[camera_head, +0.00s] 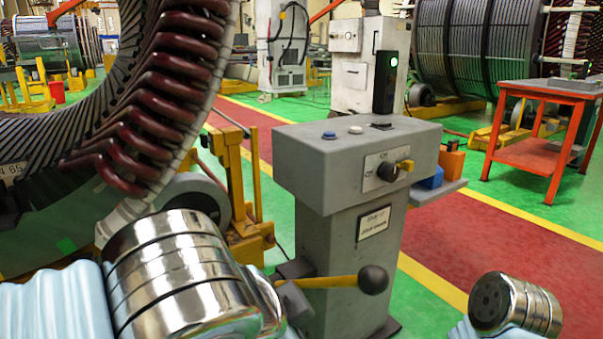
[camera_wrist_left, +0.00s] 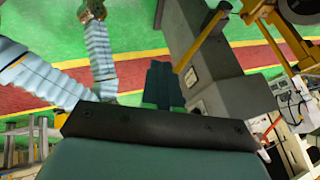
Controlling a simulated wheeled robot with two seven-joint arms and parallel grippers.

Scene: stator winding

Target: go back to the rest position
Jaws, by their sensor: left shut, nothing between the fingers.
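My left gripper (camera_wrist_left: 163,84) shows in the left wrist view. Its dark fingers are together with nothing between them, in front of the grey control pedestal. In the head view, my left forearm's chrome joint fills the lower left and hides the gripper. The grey pedestal (camera_head: 312,180) stands at the centre, with a yellow lever (camera_head: 325,282) ending in a black knob.
A large stator ring with dark red coils (camera_head: 155,95) rises on the left, close to my left arm. A red-orange table (camera_head: 540,125) stands at the right. A grey cabinet (camera_head: 360,75) stands behind the pedestal. Green and red floor is open right of the pedestal.

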